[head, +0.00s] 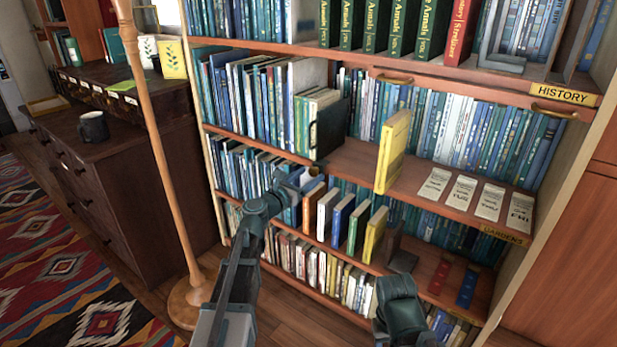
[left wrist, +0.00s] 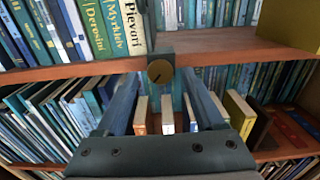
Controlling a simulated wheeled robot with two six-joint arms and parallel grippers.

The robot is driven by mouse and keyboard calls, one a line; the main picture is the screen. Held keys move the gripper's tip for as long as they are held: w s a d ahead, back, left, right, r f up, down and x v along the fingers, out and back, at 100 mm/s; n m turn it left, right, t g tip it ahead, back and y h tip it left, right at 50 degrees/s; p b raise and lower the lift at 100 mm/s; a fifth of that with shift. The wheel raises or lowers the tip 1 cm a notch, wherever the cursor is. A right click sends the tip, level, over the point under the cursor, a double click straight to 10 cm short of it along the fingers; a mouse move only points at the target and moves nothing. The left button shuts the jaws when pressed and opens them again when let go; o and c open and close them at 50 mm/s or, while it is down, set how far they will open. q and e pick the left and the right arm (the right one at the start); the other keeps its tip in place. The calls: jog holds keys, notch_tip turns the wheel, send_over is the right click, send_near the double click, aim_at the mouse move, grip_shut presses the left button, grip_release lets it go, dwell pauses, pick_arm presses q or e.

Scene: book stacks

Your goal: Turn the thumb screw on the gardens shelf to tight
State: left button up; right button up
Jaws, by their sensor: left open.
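The thumb screw (left wrist: 160,71) is a round brass knob with a dark mark on its face that points to the lower left. It sits on a dark bracket at the front edge of the gardens shelf (left wrist: 215,72). In the head view, that shelf bears the yellow GARDENS label (head: 503,234) at its right. My left gripper (left wrist: 160,84) is open, with one finger on each side below the knob in the picture. I cannot tell whether the fingers touch it. In the head view my left gripper (head: 303,181) is at the shelf edge and hides most of the screw.
A yellow book (head: 393,150) stands at the gardens shelf's front edge, with several paper cards (head: 462,192) to its right. A dark bookend (head: 329,130) stands behind the screw. A wooden pole (head: 160,150) stands left of the bookcase.

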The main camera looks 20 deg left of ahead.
pick_arm(q)
jog(key=shift+w+d, duration=0.1)
jog(key=shift+w, duration=0.1)
grip_shut()
dwell(0.3)
